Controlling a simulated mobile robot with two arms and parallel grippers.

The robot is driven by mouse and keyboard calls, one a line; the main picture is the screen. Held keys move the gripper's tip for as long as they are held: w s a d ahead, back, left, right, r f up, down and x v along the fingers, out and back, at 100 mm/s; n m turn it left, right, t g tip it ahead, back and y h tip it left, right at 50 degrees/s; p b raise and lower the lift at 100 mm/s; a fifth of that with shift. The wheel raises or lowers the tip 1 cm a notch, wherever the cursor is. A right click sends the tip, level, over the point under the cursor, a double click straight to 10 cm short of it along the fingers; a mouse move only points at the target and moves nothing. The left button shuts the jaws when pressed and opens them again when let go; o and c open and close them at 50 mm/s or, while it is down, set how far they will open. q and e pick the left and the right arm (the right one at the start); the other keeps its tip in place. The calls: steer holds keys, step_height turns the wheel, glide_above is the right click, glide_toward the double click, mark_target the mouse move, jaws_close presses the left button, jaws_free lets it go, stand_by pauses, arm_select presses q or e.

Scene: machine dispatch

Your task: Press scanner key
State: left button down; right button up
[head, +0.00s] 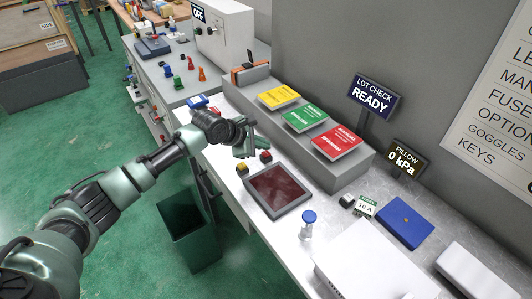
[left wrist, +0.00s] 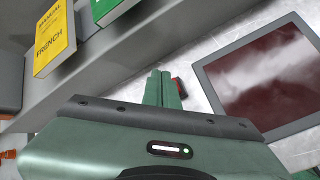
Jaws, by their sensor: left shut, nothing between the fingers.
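A flat scanner-like panel (head: 279,190) with a dark red face and grey frame lies on the bench; it also shows in the left wrist view (left wrist: 262,80). A small red key-like block (head: 265,156) and a yellow one (head: 242,168) sit beside its far left edge. My left gripper (head: 246,150) is shut and empty, close to the red block. In the left wrist view its closed fingers (left wrist: 162,80) partly cover a red block (left wrist: 180,87). I cannot tell whether they touch it. My right gripper is not in view.
Yellow (head: 279,96), green (head: 304,117) and red (head: 337,142) manuals lie on a grey ledge (head: 345,178) behind the panel. A blue-capped bottle (head: 308,226) and a white box (head: 365,270) stand right of it. A dark green bin (head: 188,235) is below the bench.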

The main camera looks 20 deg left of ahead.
mark_target(263, 154)
arm_select(q)
steer(key=shift+f+p, duration=0.4)
steer(key=shift+f, duration=0.6)
stand_by(0.9)
steer(key=shift+r+p, duration=0.95)
steer(key=shift+p, duration=0.3)
step_height(263, 154, up, 5)
steer(key=p, duration=0.6)
steer(key=shift+r, duration=0.1)
